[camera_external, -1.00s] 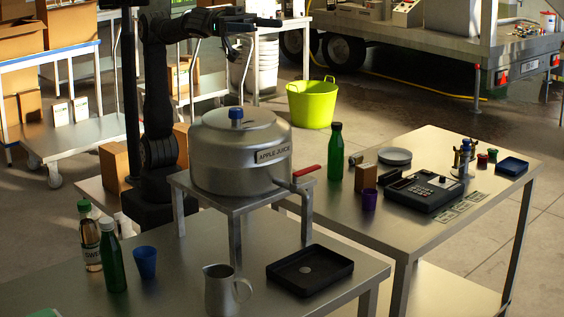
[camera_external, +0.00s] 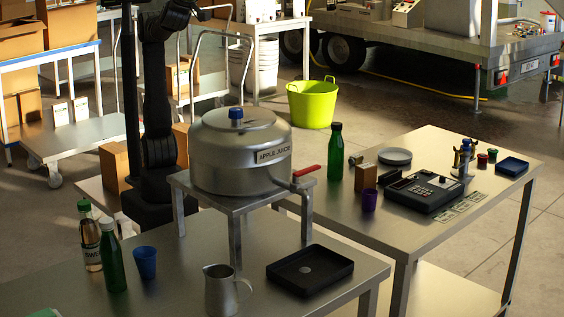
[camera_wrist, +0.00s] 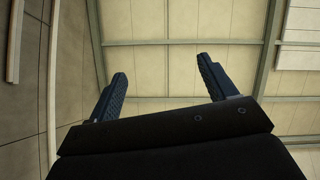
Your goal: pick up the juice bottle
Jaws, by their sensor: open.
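A green bottle (camera_external: 112,262) with a pale cap stands upright on the front metal table. Beside it stands a clear, green-capped bottle (camera_external: 92,250) with a partly readable label. Another green bottle (camera_external: 336,152) with a dark cap stands on the right table. I cannot tell which is the juice bottle. A metal drum (camera_external: 230,165) labelled APPLE JUICE sits on a stand. My gripper (camera_wrist: 161,68) is open and empty in the wrist view, with only ceiling and wall beyond it. It is out of sight in the external view.
A blue cup (camera_external: 145,263), metal jug (camera_external: 218,292) and black tray (camera_external: 310,272) share the front table. A register (camera_external: 425,191), purple cup (camera_external: 369,200) and small box (camera_external: 366,177) are on the right table. The drum and stand rise high beside my arm.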

